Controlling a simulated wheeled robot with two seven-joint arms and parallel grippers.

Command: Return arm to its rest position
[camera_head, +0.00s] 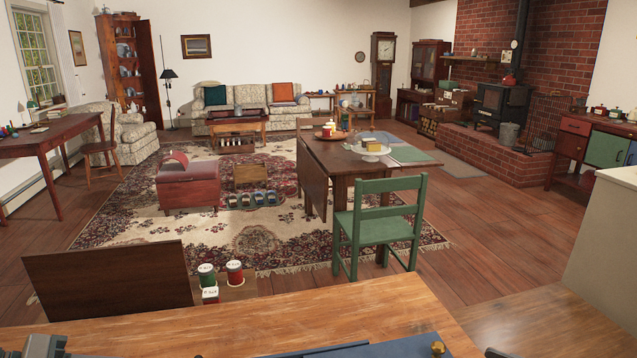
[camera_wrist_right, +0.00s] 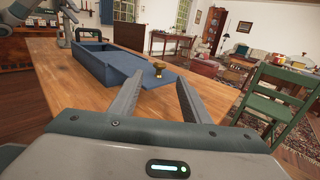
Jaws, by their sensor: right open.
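My right gripper (camera_wrist_right: 161,77) is open and empty in the right wrist view, its two fingers apart above the wooden table. Beyond the fingers lies a long blue box (camera_wrist_right: 92,62) with an open-topped part and a flat blue panel (camera_wrist_right: 140,72) at its near right end. A small brass-coloured knob (camera_wrist_right: 158,68) is on that panel, apart from the fingers. In the head view only the blue edge (camera_head: 330,351) and the knob (camera_head: 438,348) show at the bottom. A grey piece of my left arm (camera_head: 38,347) shows at the bottom left; its jaws are not clear.
The wooden table (camera_head: 250,318) fills the near foreground, mostly bare. Beyond it are a dark upright board (camera_head: 110,285), several spools (camera_head: 234,272), a green chair (camera_head: 385,230) and a dark drop-leaf table (camera_head: 335,160). A pale block (camera_head: 608,235) stands at the right.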

